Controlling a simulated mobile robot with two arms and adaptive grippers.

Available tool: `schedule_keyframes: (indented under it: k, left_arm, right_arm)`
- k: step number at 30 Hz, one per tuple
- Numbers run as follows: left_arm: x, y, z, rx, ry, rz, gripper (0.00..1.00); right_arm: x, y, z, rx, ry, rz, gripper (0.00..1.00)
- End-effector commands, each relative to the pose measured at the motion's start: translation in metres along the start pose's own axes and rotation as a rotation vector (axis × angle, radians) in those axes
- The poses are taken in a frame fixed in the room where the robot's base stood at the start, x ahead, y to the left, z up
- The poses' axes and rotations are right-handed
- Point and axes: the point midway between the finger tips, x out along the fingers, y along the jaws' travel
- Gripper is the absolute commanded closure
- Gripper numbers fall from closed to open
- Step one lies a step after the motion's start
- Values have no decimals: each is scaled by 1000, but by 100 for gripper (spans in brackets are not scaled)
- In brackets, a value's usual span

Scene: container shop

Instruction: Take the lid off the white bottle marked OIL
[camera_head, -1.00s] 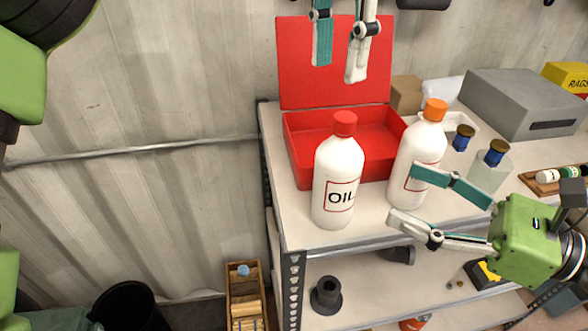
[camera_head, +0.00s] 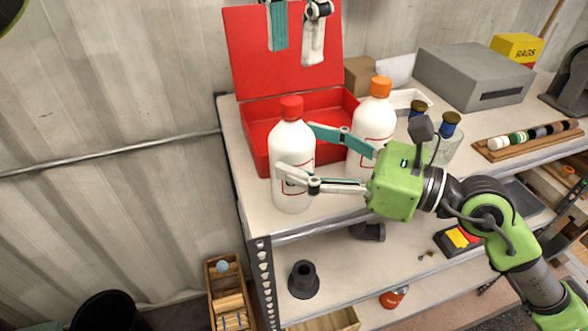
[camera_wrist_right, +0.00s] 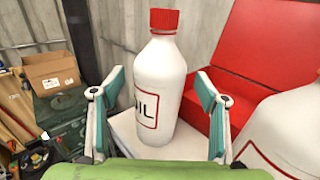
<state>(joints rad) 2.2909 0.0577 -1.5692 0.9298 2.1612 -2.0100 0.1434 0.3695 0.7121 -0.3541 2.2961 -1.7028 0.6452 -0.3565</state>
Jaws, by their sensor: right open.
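The white OIL bottle (camera_head: 291,145) with a red lid (camera_head: 291,107) stands upright at the front left of the shelf top.
A second white bottle (camera_head: 371,125) with an orange lid stands close right of the OIL bottle, behind my right gripper. The open red box (camera_head: 262,135) lies behind both. Jars (camera_head: 447,140), a grey case (camera_head: 480,75) and a wooden rack (camera_head: 530,140) are farther right.

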Motion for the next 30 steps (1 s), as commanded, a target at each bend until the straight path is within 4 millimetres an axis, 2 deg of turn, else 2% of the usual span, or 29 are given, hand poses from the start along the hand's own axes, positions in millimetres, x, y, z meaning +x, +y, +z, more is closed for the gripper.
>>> schedule_keyframes:
  k: [6,16,17,24,30]
  left_arm:
    - [0,0,0,-1,0,1,66]
    - [0,0,0,-1,0,0,66]
    - [0,0,0,-1,0,0,66]
    - [0,0,0,-1,0,0,66]
    - [0,0,0,1,0,0,66]
  right_arm:
    - [20,0,0,1,-1,1,32]
    - [23,0,0,1,0,0,32]
    - [22,0,0,1,0,0,38]
    - [22,0,0,1,0,0,100]
    - [22,0,0,1,0,0,100]
